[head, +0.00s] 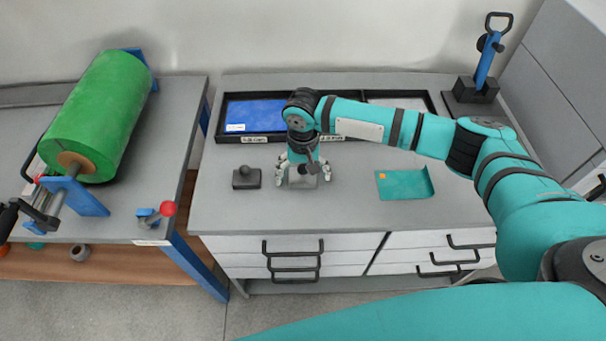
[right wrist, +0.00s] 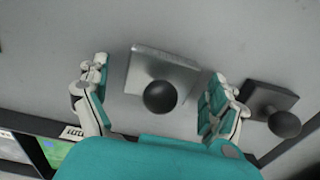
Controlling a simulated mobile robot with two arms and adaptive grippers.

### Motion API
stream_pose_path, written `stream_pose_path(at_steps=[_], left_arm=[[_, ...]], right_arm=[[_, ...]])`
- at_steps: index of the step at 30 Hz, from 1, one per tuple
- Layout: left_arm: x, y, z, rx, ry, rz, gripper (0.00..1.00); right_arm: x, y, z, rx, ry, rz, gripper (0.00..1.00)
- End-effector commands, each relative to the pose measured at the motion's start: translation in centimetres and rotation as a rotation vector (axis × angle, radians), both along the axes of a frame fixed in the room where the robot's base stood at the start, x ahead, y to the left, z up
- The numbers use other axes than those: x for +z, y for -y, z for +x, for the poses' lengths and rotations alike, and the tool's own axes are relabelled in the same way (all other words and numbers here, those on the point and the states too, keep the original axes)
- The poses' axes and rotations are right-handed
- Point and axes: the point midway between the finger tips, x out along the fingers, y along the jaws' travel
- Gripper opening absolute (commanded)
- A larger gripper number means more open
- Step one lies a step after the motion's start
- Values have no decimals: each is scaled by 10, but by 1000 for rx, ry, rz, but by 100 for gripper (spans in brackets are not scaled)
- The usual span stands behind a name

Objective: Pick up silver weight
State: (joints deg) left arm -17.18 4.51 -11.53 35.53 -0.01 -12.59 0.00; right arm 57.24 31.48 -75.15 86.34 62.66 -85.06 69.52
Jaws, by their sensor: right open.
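The silver weight (right wrist: 160,75) is a square silver plate with a round black knob, lying on the grey tabletop. In the head view the silver weight (head: 301,181) is partly hidden by my right gripper (head: 303,178). The right gripper is open above the weight. In the right wrist view its two fingers (right wrist: 158,95) are on either side of the weight, with a gap on each side. My left gripper does not show.
A dark weight with a knob (head: 246,178) stands just left of the silver one. Black-framed trays (head: 219,123) lie behind. A teal sheet (head: 404,184) lies to the right. A blue-handled press (head: 487,70) stands at the back right. A green roll (head: 97,115) is on the left bench.

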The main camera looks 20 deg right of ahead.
Motion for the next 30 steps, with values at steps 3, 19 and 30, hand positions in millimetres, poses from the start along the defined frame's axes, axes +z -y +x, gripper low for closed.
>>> stream_pose_path(at_steps=[3,19,30], left_arm=[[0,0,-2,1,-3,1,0],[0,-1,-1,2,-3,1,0],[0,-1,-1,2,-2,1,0]], right_arm=[[0,0,0,0,0,0,94],[1,0,0,0,1,0,28],[2,0,1,-1,4,2,8]])
